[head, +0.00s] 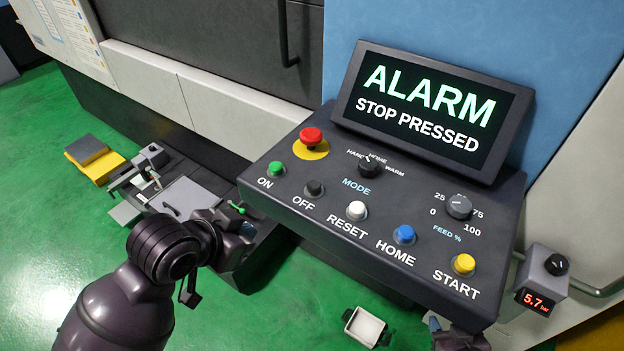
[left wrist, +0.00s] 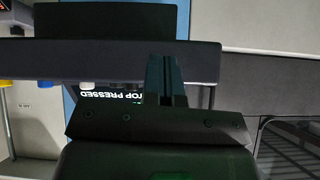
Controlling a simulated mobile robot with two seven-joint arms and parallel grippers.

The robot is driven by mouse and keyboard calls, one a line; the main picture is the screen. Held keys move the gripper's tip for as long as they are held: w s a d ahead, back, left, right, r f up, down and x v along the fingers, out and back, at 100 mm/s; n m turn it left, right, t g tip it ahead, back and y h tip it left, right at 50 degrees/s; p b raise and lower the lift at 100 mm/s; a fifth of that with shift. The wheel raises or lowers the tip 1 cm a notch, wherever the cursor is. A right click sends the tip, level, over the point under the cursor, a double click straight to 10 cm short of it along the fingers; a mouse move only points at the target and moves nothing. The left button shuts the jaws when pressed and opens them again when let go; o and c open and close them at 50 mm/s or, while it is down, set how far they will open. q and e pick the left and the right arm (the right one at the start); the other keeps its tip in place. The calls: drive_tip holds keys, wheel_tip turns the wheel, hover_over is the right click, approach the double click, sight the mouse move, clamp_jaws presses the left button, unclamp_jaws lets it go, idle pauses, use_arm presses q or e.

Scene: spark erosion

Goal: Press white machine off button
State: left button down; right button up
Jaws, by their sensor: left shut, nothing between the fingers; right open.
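The grey control panel (head: 400,225) carries the dark OFF button (head: 314,188), between the green ON button (head: 277,168) and the white RESET button (head: 356,210). My left gripper (head: 238,208) is shut and empty, left of and below the panel's left edge, apart from the OFF button. In the left wrist view its closed fingers (left wrist: 165,78) point up the picture across the panel's dark edge (left wrist: 110,60); the OFF button is not visible there. My right gripper (head: 455,335) is partly in view below the panel's front edge; its fingers are not clear.
The screen (head: 432,110) reads ALARM, STOP PRESSED. A red stop button (head: 311,137) sits behind ON and OFF; blue HOME (head: 404,234) and yellow START (head: 464,264) lie to the right. A white tray (head: 365,327) is below the panel. A pressure gauge (head: 540,285) stands right.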

use_arm(q)
drive_tip(key=w+d+r+m+h, duration=0.1)
drive_tip(key=d+r+m, duration=0.1)
drive_tip(key=d, duration=0.1)
drive_tip(key=w+d+r+m+h, duration=0.1)
drive_tip(key=w+d+r+m, duration=0.1)
drive_tip(key=d+r, duration=0.1)
drive_tip(key=w+d+r+m+g+h, duration=0.1)
drive_tip(key=d+r+m, duration=0.2)
drive_tip(key=shift+w+d+r, duration=0.15)
drive_tip(key=shift+d+r, duration=0.1)
drive_tip(key=w+d+r+m+g, duration=0.1)
drive_tip(key=w+d+r+m, duration=0.1)
drive_tip(key=w+r+m, duration=0.2)
drive_tip(key=shift+d+r+m+g, duration=0.35)
drive_tip(key=shift+r+m, duration=0.25)
drive_tip(key=shift+r, duration=1.3)
drive_tip(key=shift+f, duration=0.1)
